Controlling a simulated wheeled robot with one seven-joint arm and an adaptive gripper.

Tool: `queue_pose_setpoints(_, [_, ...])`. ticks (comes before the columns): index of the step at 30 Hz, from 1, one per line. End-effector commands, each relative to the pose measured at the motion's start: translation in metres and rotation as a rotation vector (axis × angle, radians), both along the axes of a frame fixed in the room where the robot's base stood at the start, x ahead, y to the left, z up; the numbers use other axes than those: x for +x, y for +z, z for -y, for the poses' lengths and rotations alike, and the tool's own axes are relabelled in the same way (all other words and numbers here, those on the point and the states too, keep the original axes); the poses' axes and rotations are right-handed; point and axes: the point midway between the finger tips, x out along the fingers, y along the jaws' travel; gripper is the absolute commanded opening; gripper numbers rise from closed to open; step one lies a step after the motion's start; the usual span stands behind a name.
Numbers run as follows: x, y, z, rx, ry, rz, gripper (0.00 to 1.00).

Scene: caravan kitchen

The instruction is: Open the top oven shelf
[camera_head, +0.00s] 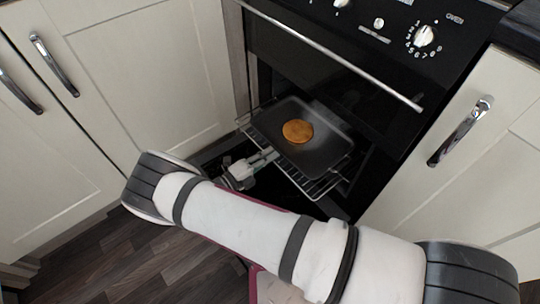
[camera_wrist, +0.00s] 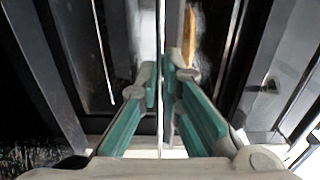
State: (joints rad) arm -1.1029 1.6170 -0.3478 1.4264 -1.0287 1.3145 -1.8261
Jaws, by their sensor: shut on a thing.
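The oven shelf is a wire rack (camera_head: 323,186) that juts from the dark oven opening in the head view. A black tray (camera_head: 318,160) rests on it with a round orange-brown food item (camera_head: 297,131) in it. My gripper (camera_head: 268,156) is at the shelf's front left edge. In the wrist view, my gripper's green finger pads (camera_wrist: 160,78) are closed around a thin bright bar (camera_wrist: 161,110), which looks like the shelf's front edge. The food item shows on edge in the wrist view (camera_wrist: 189,32). How far the rack reaches inside is hidden.
A silver oven handle bar (camera_head: 335,58) and dark panel (camera_head: 320,78) are above the shelf. Control knobs (camera_head: 424,36) are higher up. Cream cupboards with a left handle (camera_head: 55,66) and a right handle (camera_head: 460,131) flank the oven. Wooden floor (camera_head: 150,255) is clear at lower left.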

Motion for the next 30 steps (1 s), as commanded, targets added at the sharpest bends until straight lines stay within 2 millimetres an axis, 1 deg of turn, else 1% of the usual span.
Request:
queue_pose_setpoints(1, [0.000,-0.001,-0.001,0.004,0.002,-0.002,0.00])
queue_pose_setpoints(2, [0.000,-0.001,-0.001,0.004,0.003,-0.002,0.13])
queue_pose_setpoints(3, [0.000,-0.001,-0.001,0.003,0.003,-0.001,0.22])
queue_pose_setpoints(4, [0.001,-0.001,-0.001,0.003,0.003,-0.001,0.27])
queue_pose_setpoints(13, [0.000,0.000,-0.001,0.001,0.002,0.000,0.27])
queue_pose_setpoints(17, [-0.005,0.000,-0.008,0.001,0.003,0.000,0.27])
queue_pose_setpoints(20, [-0.013,-0.001,-0.020,0.003,0.003,-0.001,0.27])
queue_pose_setpoints(30, [-0.053,-0.001,-0.075,0.004,0.005,0.000,0.27])
